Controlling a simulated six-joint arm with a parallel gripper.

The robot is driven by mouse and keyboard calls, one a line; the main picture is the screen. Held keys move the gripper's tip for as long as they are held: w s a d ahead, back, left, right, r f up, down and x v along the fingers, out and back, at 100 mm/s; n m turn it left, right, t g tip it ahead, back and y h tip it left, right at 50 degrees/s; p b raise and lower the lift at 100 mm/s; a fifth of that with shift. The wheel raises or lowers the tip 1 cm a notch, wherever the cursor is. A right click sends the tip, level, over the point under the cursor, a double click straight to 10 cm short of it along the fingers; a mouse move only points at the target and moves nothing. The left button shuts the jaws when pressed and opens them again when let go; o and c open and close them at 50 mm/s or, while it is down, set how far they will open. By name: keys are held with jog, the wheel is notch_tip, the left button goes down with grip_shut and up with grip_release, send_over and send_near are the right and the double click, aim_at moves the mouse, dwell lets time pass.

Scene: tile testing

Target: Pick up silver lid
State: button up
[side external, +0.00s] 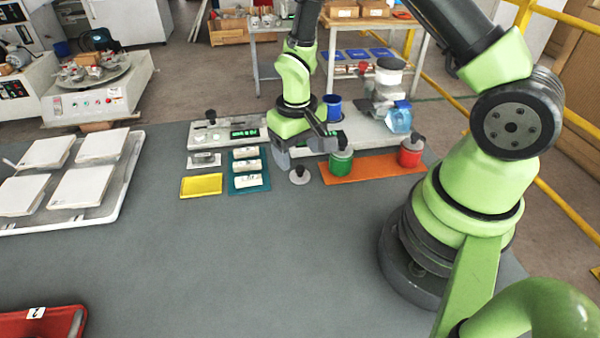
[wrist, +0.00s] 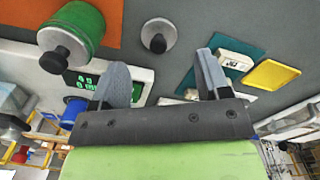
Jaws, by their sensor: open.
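The silver lid (side external: 300,175) is a small grey disc with a dark knob. It lies on the grey table, just left of the orange mat. In the wrist view the silver lid (wrist: 159,36) shows at the top middle, beyond and between the fingertips, touching neither. My gripper (side external: 304,152) hangs above the table behind the lid in the side view. In the wrist view my gripper (wrist: 163,75) has its two grey fingers spread wide, with nothing held between them.
A green canister (side external: 341,162) and a red canister (side external: 411,152) stand on the orange mat (side external: 375,167). Left of the lid lie a teal tray (side external: 248,185) with white blocks and a yellow tray (side external: 201,186). White scales and a blue cup (side external: 333,107) stand behind. The front table is clear.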

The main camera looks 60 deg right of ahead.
aim_at(299, 168)
jog(key=shift+f, duration=2.35)
jog(key=c, duration=0.9)
